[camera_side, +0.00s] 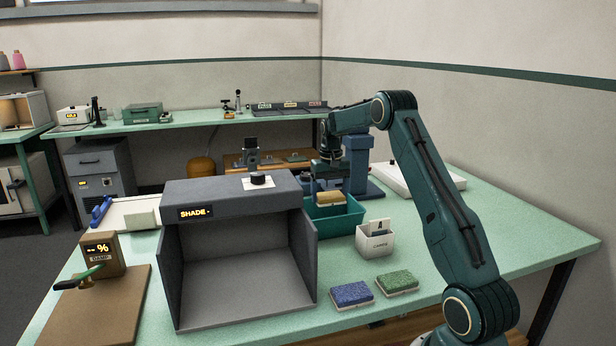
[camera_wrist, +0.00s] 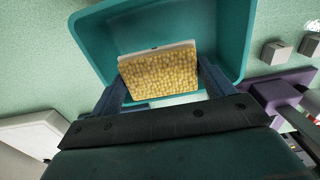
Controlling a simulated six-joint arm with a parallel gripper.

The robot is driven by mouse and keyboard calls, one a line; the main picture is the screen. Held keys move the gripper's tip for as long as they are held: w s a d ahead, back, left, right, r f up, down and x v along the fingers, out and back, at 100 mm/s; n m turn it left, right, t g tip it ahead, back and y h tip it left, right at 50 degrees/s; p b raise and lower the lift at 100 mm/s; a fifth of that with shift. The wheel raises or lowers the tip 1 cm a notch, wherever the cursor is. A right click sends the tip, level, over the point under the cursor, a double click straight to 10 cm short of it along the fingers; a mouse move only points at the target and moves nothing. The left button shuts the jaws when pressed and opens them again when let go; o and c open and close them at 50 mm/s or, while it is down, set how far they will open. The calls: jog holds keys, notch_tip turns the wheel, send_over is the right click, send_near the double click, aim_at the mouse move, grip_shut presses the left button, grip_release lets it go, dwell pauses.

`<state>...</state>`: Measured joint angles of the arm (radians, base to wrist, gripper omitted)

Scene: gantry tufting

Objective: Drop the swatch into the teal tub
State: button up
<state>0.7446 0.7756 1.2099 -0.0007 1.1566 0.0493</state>
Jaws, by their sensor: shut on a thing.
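The swatch is a tan-yellow tufted block with a pale backing; it shows in the side view (camera_side: 331,199) and in the wrist view (camera_wrist: 160,74). My gripper (camera_side: 329,181) is shut on it, with one finger at each side edge in the wrist view. The teal tub (camera_side: 340,225) stands on the green table below my gripper, and its rim and wall also show in the wrist view (camera_wrist: 235,40). The swatch is over the tub's opening. I cannot tell how far it is below the rim or whether it touches the tub's floor.
A white bin (camera_side: 375,243) stands close to the tub at the right front. A blue swatch (camera_side: 352,293) and a green swatch (camera_side: 397,282) lie on the table in front. The grey shade box (camera_side: 240,190) stands just left of the tub.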

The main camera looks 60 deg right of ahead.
jog(key=shift+f, duration=0.45)
jog(key=o, duration=0.9)
notch_tip(320, 180, up, 14)
jog(key=shift+a, duration=0.1)
dwell(0.6)
